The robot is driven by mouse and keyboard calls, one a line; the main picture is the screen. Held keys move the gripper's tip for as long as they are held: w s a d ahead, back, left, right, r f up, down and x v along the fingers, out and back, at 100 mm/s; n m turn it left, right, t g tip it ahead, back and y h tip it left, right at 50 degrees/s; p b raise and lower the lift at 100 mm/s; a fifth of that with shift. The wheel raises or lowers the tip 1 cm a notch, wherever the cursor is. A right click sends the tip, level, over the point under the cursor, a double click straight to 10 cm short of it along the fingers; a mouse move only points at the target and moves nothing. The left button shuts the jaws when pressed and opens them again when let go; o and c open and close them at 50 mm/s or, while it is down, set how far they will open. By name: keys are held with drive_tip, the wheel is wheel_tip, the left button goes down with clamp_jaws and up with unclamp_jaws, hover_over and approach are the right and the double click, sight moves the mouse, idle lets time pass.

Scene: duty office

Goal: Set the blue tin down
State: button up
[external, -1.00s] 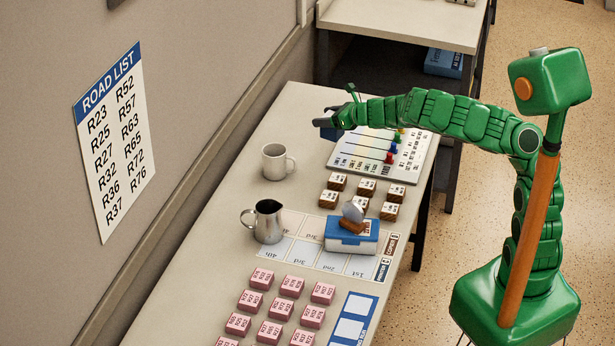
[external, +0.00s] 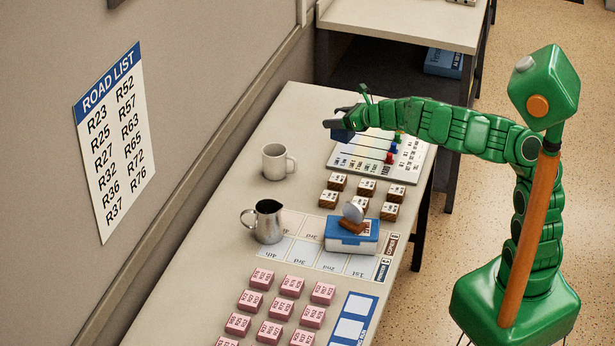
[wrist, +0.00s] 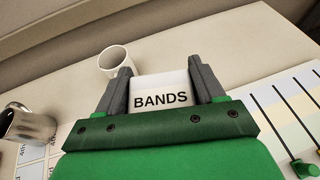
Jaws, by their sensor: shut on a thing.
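My gripper (external: 343,123) is over the far part of the long table and is shut on the blue tin (external: 342,135). Only a small dark blue part of the tin shows below the fingers in the external view. In the wrist view the tin's white top (wrist: 160,90), marked BANDS, sits between the two grey fingers of my gripper (wrist: 162,82). The tin is beside the left edge of the board with coloured sliders (external: 372,155). I cannot tell whether its underside touches the table.
A white mug (external: 274,162) and a steel jug (external: 268,222) stand on the wall side. Several brown-sided blocks (external: 366,187), a blue-and-white box (external: 345,244) with a stamp on it, and several pink blocks (external: 285,287) lie nearer. Bare tabletop (external: 298,115) lies left of my gripper.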

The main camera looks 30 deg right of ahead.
drive_tip(key=s+a+n+g+y, duration=0.1)
drive_tip(key=s+a+n+g, duration=0.1)
drive_tip(key=s+a, duration=0.5)
drive_tip(key=s+a+n+g+y, duration=0.1)
drive_tip(key=s+a+n+y, duration=0.1)
drive_tip(key=a, duration=0.9)
drive_tip(key=s+a+n+g+y, duration=0.1)
drive_tip(key=s+a+g, duration=0.1)
drive_tip(key=s+a, duration=0.5)
drive_tip(key=s+a+n+g+y, duration=0.2)
drive_tip(key=s+a+n+g, duration=0.4)
drive_tip(key=s+a, duration=1.65)
drive_tip(key=shift+w+a+f, duration=1.05)
drive_tip(key=shift+a+f, duration=0.55)
drive_tip(key=shift+a, duration=0.3)
drive_tip(key=shift+w+a+f, duration=1.1)
drive_tip(key=shift+a+f, duration=0.55)
drive_tip(key=shift+a, duration=0.3)
drive_tip(key=shift+w+a+f, duration=1.05)
drive_tip(key=shift+a+f, duration=0.55)
drive_tip(key=shift+a, duration=0.3)
drive_tip(key=shift+w+f, duration=0.1)
drive_tip(key=shift+f, duration=1.45)
drive_tip(key=shift+f, duration=0.1)
